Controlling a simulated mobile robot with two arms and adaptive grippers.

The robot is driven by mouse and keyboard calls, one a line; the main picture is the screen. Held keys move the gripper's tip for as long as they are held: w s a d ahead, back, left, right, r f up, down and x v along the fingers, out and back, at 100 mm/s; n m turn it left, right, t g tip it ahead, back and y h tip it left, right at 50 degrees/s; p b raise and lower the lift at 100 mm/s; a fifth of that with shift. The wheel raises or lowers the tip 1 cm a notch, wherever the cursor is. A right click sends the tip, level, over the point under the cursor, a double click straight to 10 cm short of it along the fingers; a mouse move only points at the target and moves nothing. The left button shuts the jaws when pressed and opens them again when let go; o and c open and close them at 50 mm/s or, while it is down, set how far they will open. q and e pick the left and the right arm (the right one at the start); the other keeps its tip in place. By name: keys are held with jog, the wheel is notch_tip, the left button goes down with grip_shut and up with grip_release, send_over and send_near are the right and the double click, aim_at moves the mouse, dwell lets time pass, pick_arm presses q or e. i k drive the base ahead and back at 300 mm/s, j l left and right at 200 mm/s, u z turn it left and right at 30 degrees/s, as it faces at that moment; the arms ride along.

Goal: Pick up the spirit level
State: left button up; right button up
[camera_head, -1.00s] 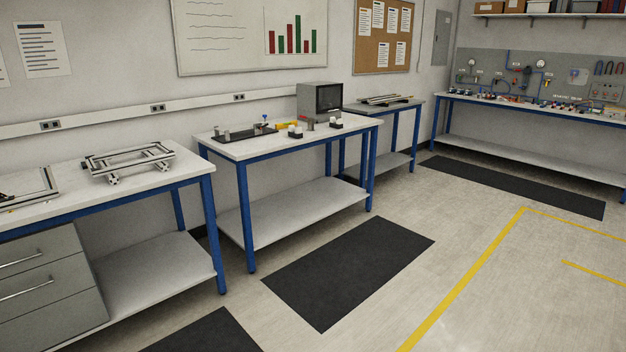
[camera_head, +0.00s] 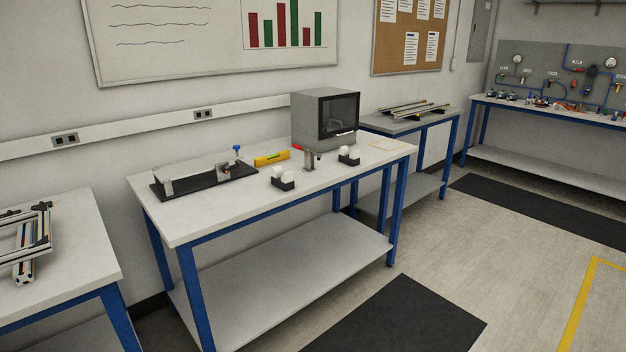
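The spirit level (camera_head: 271,158) is a short yellow bar with a small green patch. It lies on the white top of the middle workbench (camera_head: 205,218), toward the back. It is between a black fixture plate (camera_head: 205,180) on its left and a grey monitor box (camera_head: 325,118) on its right.
Two black holders with white items, one nearer (camera_head: 283,178) and one farther right (camera_head: 349,155), stand in front of the level. A bench with an aluminium frame (camera_head: 35,240) is at left. Dark mats (camera_head: 400,318) lie on clear floor.

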aim_at(260, 162)
jog(key=i+l+u, duration=0.2)
jog(key=i, duration=0.25)
jog(key=i+l+u, duration=0.2)
jog(key=i, duration=0.3)
jog(key=i+l+u, duration=0.1)
jog(key=i+l, duration=0.7)
jog(key=l, duration=0.15)
jog(key=i+l+u, duration=0.15)
jog(key=i+l, duration=0.2)
jog(key=l, duration=0.15)
